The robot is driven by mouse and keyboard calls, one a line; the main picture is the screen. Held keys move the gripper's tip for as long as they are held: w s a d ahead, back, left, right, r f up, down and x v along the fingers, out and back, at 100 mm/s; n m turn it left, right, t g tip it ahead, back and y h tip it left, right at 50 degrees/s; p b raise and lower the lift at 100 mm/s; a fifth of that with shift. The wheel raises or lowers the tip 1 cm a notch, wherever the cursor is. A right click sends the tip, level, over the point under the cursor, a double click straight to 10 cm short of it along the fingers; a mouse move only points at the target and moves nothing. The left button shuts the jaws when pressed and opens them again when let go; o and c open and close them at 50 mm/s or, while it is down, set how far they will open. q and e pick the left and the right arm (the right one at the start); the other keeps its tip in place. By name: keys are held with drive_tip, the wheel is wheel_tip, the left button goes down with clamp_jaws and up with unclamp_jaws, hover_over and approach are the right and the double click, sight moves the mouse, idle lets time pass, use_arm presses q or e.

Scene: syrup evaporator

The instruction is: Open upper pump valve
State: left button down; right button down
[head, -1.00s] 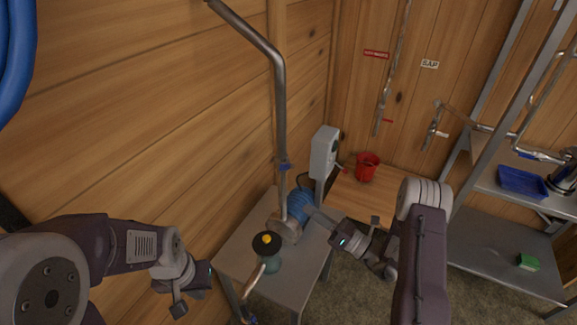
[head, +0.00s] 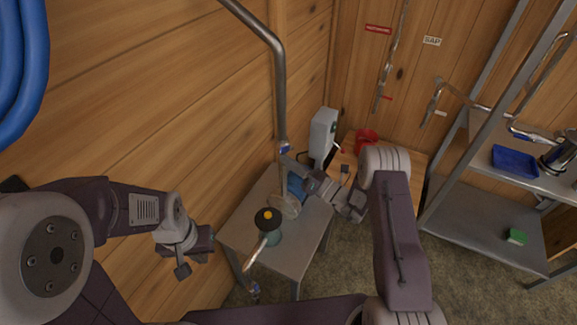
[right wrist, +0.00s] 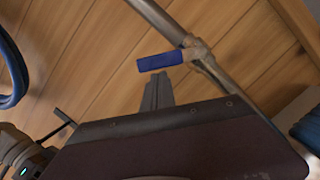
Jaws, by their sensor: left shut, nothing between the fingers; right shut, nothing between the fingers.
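The upper pump valve has a blue handle (head: 284,147) on the grey vertical pipe (head: 279,85) above the pump (head: 297,187). In the right wrist view the blue handle (right wrist: 160,62) sticks out sideways from the valve body (right wrist: 195,50), across the pipe's line. My right gripper (head: 286,160) is shut and empty, just below the handle. In the right wrist view its closed fingertips (right wrist: 157,78) point at the handle from below; whether they touch it I cannot tell. My left gripper (head: 210,238) is shut and empty, left of the pump table (head: 245,225).
A dark-topped canister (head: 268,220) and a lower pipe with another blue handle (head: 254,289) are at the table's front. A grey box (head: 323,132) and a red bucket (head: 367,142) stand behind. The wooden wall (head: 180,90) is close on the left.

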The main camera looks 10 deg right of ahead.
sight(292, 147)
drive_tip(key=shift+a, duration=0.1)
idle(0.3)
drive_tip(key=shift+r+m, duration=0.25)
drive_tip(key=shift+m, duration=0.15)
drive_tip(key=shift+w+r+m+p, duration=0.1)
drive_tip(key=shift+r+m+p, duration=0.05)
drive_tip(key=shift+m+p, duration=0.15)
drive_tip(key=m, duration=0.1)
drive_tip(key=r+m+h+p, duration=0.1)
drive_tip(key=shift+w+d+r+m, duration=0.25)
drive_tip(key=shift+r+m, duration=0.1)
drive_tip(key=shift+m, duration=0.05)
drive_tip(key=shift+w+d+r+m+h+p, duration=0.35)
drive_tip(key=shift+w+r+m, duration=0.3)
drive_tip(key=shift+m, duration=0.4)
drive_tip(key=shift+w+d+r+m+h+p, duration=0.2)
drive_tip(key=shift+w+d+r+m+h, duration=0.3)
drive_tip(key=shift+m, duration=0.55)
drive_tip(key=shift+r, duration=0.2)
